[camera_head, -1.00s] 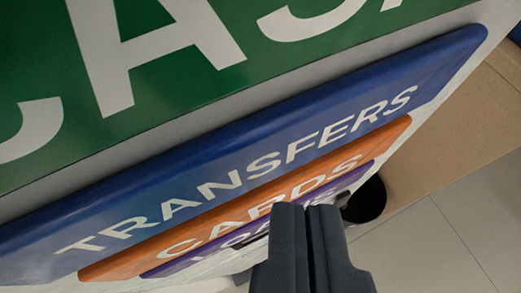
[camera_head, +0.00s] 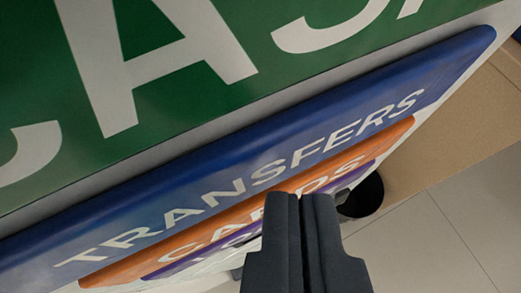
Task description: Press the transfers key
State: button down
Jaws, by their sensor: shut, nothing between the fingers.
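The transfers key (camera_head: 300,120) is a long blue bar with white lettering. It runs slanted from the lower left to the upper right of the view. My gripper (camera_head: 300,196) is shut and empty at the bottom centre. Its fingertips overlap the orange cards key (camera_head: 385,138) in the picture, just below the blue bar. I cannot tell whether the fingertips touch anything. The fingers hide part of the cards lettering.
A large green cash key (camera_head: 190,90) fills the upper left. A purple key (camera_head: 205,250) lies below the orange one, partly hidden. A dark round opening or bin (camera_head: 366,196) and pale floor tiles (camera_head: 440,240) show at the right.

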jog(key=shift+w+a, duration=0.15)
jog(key=shift+w, duration=0.3)
dwell(0.7)
dwell(0.4)
jog(key=shift+s+d+b, duration=0.35)
jog(key=shift+s+b, duration=0.1)
jog(key=shift+s, duration=0.35)
jog(key=s, duration=0.1)
jog(key=s+d+b, duration=0.1)
jog(key=s, duration=0.1)
jog(key=s+b, duration=0.1)
jog(key=shift+s+d, duration=0.35)
dwell(0.3)
